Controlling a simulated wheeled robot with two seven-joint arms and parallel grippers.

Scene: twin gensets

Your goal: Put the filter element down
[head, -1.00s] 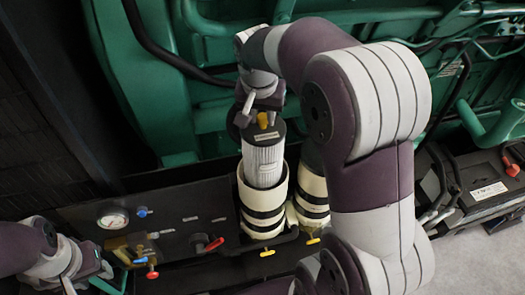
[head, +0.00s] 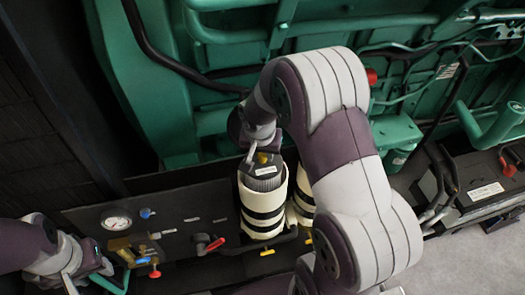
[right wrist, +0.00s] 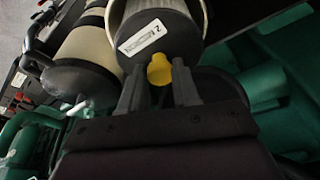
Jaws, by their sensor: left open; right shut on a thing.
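The filter element (head: 265,184) has a dark cap, a yellow knob and pale pleated sides. It is upright, mostly inside a cream housing (head: 262,218) with black bands; only its top shows above the rim. My right gripper (head: 262,152) is above it, shut on the yellow knob. In the right wrist view the fingers (right wrist: 158,82) are either side of the yellow knob (right wrist: 159,68), and the cap (right wrist: 150,38) bears a white label. Whether the element touches the housing's bottom is hidden. My left gripper (head: 88,268) is open and empty at the lower left.
A second banded housing (head: 303,205) stands just right of the first, partly behind my right arm. A panel with a gauge (head: 116,220) and a red-handled valve (head: 210,245) lies left. Green engine parts (head: 225,65) rise behind. A battery (head: 485,190) is at right.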

